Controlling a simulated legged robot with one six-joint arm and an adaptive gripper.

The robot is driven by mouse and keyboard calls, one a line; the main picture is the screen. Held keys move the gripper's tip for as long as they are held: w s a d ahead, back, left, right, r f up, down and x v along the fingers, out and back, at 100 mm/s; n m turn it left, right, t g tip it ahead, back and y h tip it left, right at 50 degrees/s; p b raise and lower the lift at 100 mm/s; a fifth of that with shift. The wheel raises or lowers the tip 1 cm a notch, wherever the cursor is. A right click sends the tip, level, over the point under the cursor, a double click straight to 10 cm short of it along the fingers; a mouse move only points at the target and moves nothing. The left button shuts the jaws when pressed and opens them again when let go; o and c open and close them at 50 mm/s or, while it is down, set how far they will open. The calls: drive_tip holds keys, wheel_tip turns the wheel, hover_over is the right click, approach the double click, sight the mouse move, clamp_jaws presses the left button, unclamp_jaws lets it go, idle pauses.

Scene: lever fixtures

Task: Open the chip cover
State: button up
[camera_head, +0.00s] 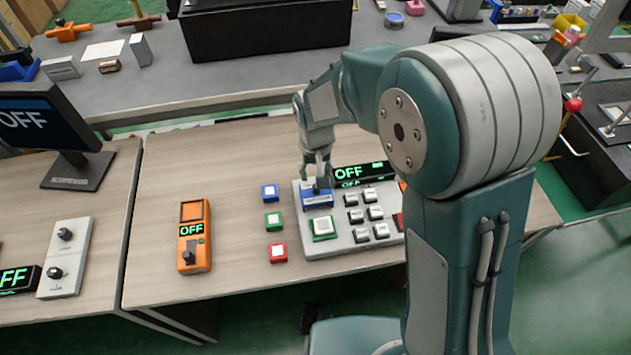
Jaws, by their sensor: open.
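A light grey panel (347,239) stands on the wooden table. A blue block with a pale label (317,202) sits at its upper left; it may be the chip cover, but I cannot read the label. Below it is a green-framed square with a pale top (322,228). My gripper (319,184) points down at the blue block's rear part, with its fingers open. The fingers hide part of the block, and I cannot tell whether they touch it. The block looks closed and flat on the panel.
The panel also bears several grey buttons (362,214) and a green "OFF" display (352,172). Blue (270,192), green (273,221) and red (278,252) button boxes stand left of it. An orange device (194,237) stands farther left. My arm hides the panel's right end.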

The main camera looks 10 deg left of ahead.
wheel_tip(320, 180, up, 6)
drive_tip(key=shift+a, duration=0.1)
idle(0.4)
drive_tip(key=s+d+r+m+t, duration=0.1)
drive_tip(key=s+d+r, duration=0.2)
drive_tip(key=d+r, duration=0.25)
drive_tip(key=s+d+r+m+t, duration=0.1)
drive_tip(key=s+d+r+t, duration=0.15)
drive_tip(key=d+r, duration=0.35)
drive_tip(key=s+d+r+m+t, duration=0.1)
drive_tip(key=s+d+r+t, duration=0.1)
drive_tip(key=s+d, duration=0.8)
drive_tip(key=shift+s+r+m, duration=0.3)
drive_tip(key=shift+s, duration=0.6)
drive_tip(key=shift+d, duration=0.1)
